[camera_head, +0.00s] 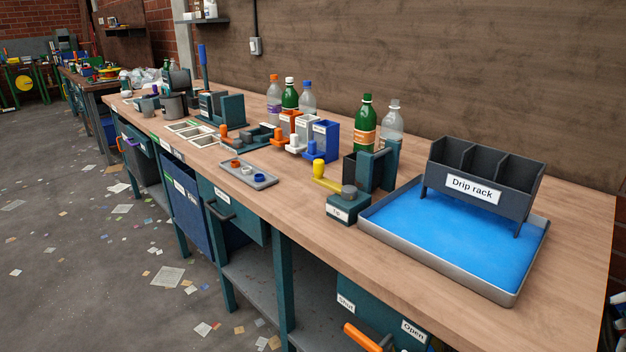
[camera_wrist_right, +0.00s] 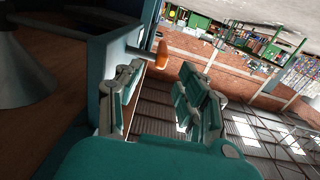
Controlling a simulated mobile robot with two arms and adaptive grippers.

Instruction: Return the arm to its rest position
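My right gripper (camera_wrist_right: 160,92) shows in the right wrist view. Its two teal-padded fingers stand apart, with nothing between them. Beyond the fingers are a ribbed dark surface and a brick wall (camera_wrist_right: 205,52); the view is tilted. Neither gripper shows in the head view, and my left gripper is in no view. The workbench (camera_head: 570,215) in the head view is clear of both arms.
The blue-lined tray (camera_head: 400,225) with the drip rack (camera_head: 480,183) fills the bench's right end. Several bottles, including a green one (camera_head: 365,125), stand along the back. A small grey tray (camera_head: 248,174) lies near the front edge. An orange handle (camera_head: 362,337) sticks out below.

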